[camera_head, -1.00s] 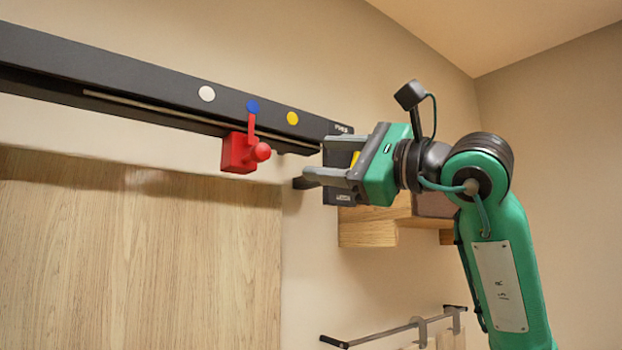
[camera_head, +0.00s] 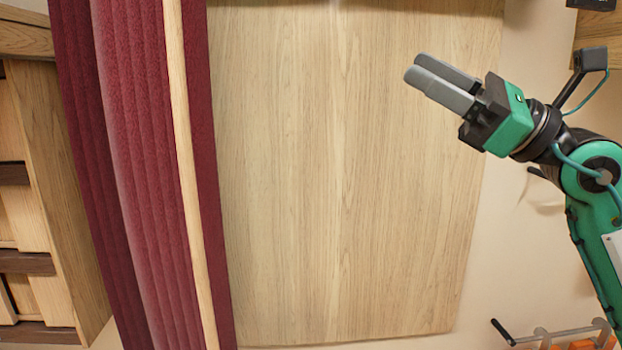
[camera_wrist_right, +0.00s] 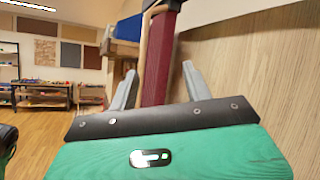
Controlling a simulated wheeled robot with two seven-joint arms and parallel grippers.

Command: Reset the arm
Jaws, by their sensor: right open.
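My right gripper (camera_head: 443,84) is in the upper right of the head view, in front of the wooden panel (camera_head: 350,180). Its two grey fingers point to the upper left and hold nothing. The right wrist view shows the fingers (camera_wrist_right: 160,85) spread apart, with a dark red curtain (camera_wrist_right: 157,72) seen between them in the distance. The green and black arm comes in from the right edge. My left gripper is in neither view.
A dark red curtain (camera_head: 140,170) with a wooden edge hangs left of the panel. Wooden shelving (camera_head: 50,190) stands at far left. A rail with hooks (camera_head: 550,333) is low on the right wall. The right wrist view shows open floor (camera_wrist_right: 50,130) and a table (camera_wrist_right: 42,95).

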